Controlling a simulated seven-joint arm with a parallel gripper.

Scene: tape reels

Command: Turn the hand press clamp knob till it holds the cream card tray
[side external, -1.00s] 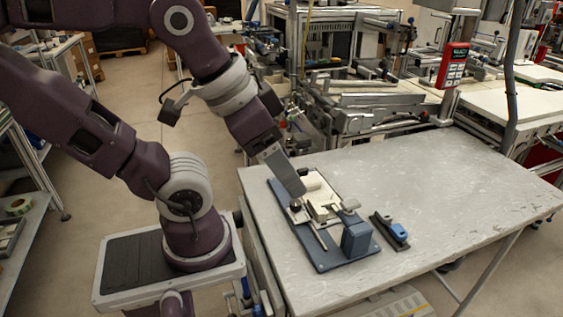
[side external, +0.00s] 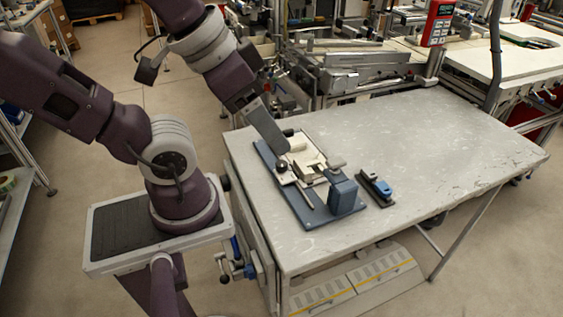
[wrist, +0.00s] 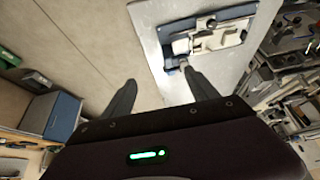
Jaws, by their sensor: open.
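The hand press (side external: 312,208) lies on the table with a blue-grey base plate and a blue-grey block at its near end. A cream piece (side external: 303,160), apparently the card tray, lies on the plate. I cannot tell which is the clamp knob.
A dark and blue stapler-like object (side external: 376,188) lies right of the press. The table (side external: 440,150) is clear on its right side. Metal machinery (side external: 355,72) stands behind the far edge.

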